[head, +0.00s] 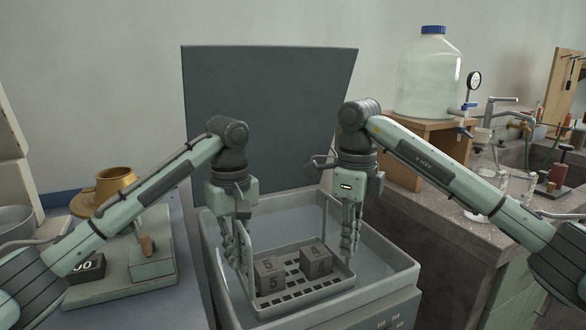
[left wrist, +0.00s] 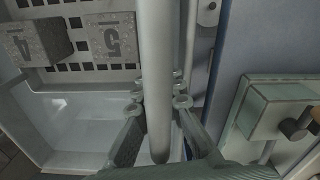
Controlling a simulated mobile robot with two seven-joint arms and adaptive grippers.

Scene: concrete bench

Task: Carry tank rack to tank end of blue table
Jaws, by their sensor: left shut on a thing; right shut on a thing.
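The tank rack (head: 305,293) is a pale perforated tray with upright side handles. It carries grey cubes: one marked 5 (head: 270,278) and one marked 4 (head: 316,261). It shows within the opening of the pale tank (head: 392,282); I cannot tell whether it rests on the bottom or hangs. My left gripper (head: 232,250) is shut on the rack's left handle; its bar (left wrist: 158,80) runs between the fingers in the left wrist view. My right gripper (head: 350,240) is shut on the rack's right side, the grip partly hidden. The blue table (head: 190,275) is left of the tank.
A green scale (head: 155,262) with a brass bowl (head: 115,185) stands on the blue table, close to the tank. The tank's dark lid (head: 265,100) stands open behind. A stone-topped bench (head: 425,195) with a large bottle (head: 430,80) and glassware is at right.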

